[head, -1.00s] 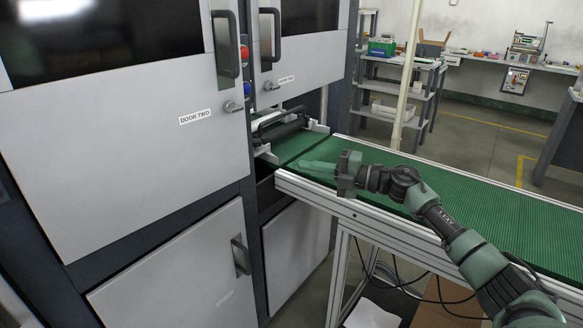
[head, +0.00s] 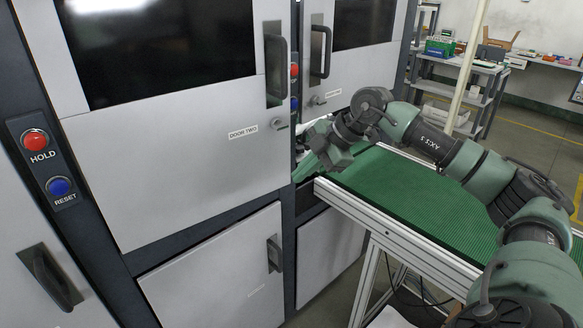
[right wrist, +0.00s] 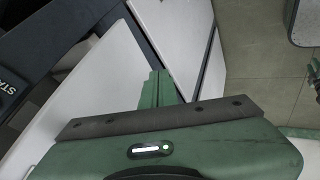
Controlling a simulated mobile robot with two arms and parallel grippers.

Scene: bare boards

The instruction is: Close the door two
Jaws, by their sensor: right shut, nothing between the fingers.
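Door two (head: 190,155) is the big light-grey door with a dark window, a "DOOR TWO" label (head: 243,132) and a black vertical handle (head: 276,66) near its right edge.
A green conveyor (head: 400,195) with a metal rail runs right from the machine. Another door (head: 345,75) with a handle stands right of door two. A lower door (head: 215,275) sits below. HOLD and RESET buttons (head: 47,165) are at left. Shelves (head: 460,80) stand behind.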

